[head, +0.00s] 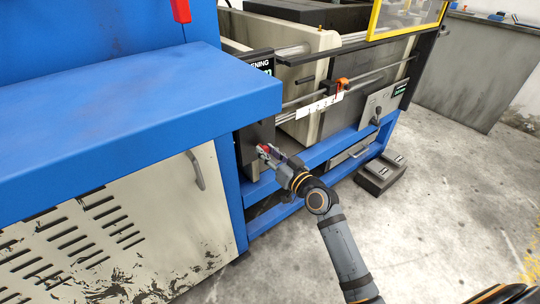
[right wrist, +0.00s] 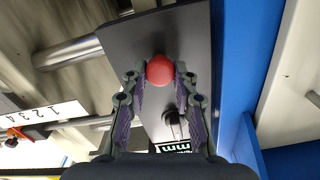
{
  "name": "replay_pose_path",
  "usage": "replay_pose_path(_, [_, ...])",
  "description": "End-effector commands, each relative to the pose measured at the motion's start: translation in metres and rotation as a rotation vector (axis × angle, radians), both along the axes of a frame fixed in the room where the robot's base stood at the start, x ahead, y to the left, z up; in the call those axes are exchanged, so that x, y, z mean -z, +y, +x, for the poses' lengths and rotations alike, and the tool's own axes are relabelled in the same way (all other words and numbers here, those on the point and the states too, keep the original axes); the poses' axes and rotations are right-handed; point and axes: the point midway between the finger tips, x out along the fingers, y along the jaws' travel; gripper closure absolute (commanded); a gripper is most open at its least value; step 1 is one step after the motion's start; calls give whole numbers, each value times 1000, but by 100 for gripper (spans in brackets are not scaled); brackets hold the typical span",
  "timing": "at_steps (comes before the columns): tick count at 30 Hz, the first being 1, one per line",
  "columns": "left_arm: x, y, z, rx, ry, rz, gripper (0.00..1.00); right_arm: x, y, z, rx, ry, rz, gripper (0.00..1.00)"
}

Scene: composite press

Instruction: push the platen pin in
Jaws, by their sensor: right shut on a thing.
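The platen pin shows as a round red knob (right wrist: 159,70) on the dark grey end plate (right wrist: 150,38) of the press. My right gripper (right wrist: 160,80) is shut on the red knob, with one finger on each side of it. In the head view the right gripper (head: 266,152) reaches the lower part of the dark plate (head: 256,135) from the front, and a bit of the red knob (head: 264,148) shows between its fingers. The pin's shaft is hidden behind the knob, so I cannot tell how deep it sits. My left gripper is not in view.
A blue bench-like housing (head: 130,95) stands close on the left. A numbered white scale (head: 320,105) with an orange clamp (head: 341,84) lies along the rods on the right. A pedal box (head: 380,173) stands on the floor, which is clear in front.

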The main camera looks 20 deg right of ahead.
Motion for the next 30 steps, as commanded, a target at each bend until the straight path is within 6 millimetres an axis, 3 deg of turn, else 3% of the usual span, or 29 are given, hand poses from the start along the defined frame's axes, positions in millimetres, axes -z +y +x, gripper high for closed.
replay_pose_path(1, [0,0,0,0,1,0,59,0,0,0,0,0,-1,100])
replay_pose_path(2, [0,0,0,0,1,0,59,0,0,0,0,0,-1,68])
replay_pose_path(6, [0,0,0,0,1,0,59,0,0,0,0,0,-1,49])
replay_pose_path(17, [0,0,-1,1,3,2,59,1,-2,-5,1,0,-2,48])
replay_pose_path(24, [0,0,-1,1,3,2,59,1,-17,-48,-2,2,-7,48])
replay_pose_path(30, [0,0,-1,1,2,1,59,0,-25,-69,0,0,-3,48])
